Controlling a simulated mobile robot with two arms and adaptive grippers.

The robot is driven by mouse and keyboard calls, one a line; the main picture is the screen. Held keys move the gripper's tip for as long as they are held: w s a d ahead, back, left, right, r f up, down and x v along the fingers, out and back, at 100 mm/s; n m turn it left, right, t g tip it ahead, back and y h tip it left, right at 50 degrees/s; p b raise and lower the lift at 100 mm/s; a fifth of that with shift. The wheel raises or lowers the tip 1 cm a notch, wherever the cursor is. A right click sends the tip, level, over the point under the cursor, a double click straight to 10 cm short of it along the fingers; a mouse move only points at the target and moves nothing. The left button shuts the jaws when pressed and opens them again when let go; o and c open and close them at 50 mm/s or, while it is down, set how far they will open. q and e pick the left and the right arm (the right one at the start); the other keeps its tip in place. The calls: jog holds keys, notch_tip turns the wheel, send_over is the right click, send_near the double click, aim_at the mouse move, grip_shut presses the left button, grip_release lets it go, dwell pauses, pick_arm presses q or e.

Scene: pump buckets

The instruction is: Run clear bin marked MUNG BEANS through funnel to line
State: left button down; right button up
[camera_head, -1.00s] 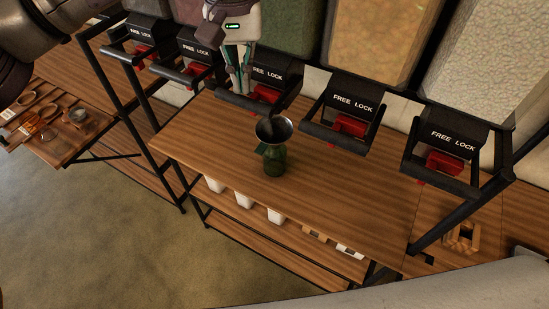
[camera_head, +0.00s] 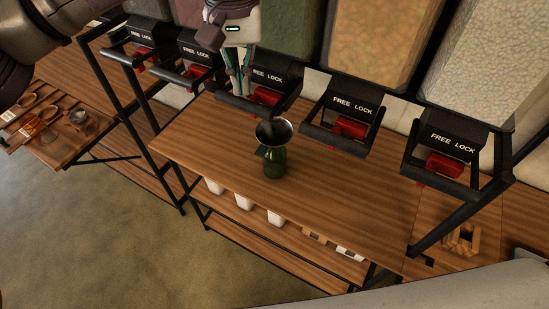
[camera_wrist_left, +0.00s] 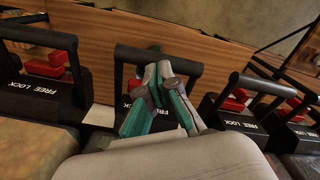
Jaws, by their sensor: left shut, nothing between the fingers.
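A dark funnel (camera_head: 274,130) sits in the mouth of a green bottle (camera_head: 273,164) standing on the wooden table in front of the dispensers. Behind my left gripper (camera_head: 240,92) is a clear bin with green contents (camera_head: 288,28); no MUNG BEANS label is readable. Its black FREE LOCK dispenser (camera_head: 270,76) has a red part and a bar handle. My left gripper is shut and empty, fingers pointing down at this dispenser's left side. In the left wrist view the closed fingertips (camera_wrist_left: 158,74) overlap the black handle bar (camera_wrist_left: 190,68); contact is unclear. My right gripper is out of view.
Similar FREE LOCK dispensers (camera_head: 340,115) stand on both sides, close to my left gripper. The table (camera_head: 330,205) is clear around the bottle. White containers (camera_head: 244,202) stand on the shelf below. A tray (camera_head: 60,150) with small bowls is at the left.

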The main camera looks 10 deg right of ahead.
aim_at(243, 100)
pick_arm(q)
jog(key=shift+f, duration=0.15)
jog(key=shift+f+b, duration=0.3)
jog(key=shift+b, duration=0.1)
dwell(0.4)
jog(key=shift+f+b, duration=0.3)
jog(key=shift+f, duration=0.1)
jog(key=shift+f+b, duration=0.35)
jog(key=shift+f, duration=0.1)
jog(key=shift+f+b, duration=0.35)
dwell(0.5)
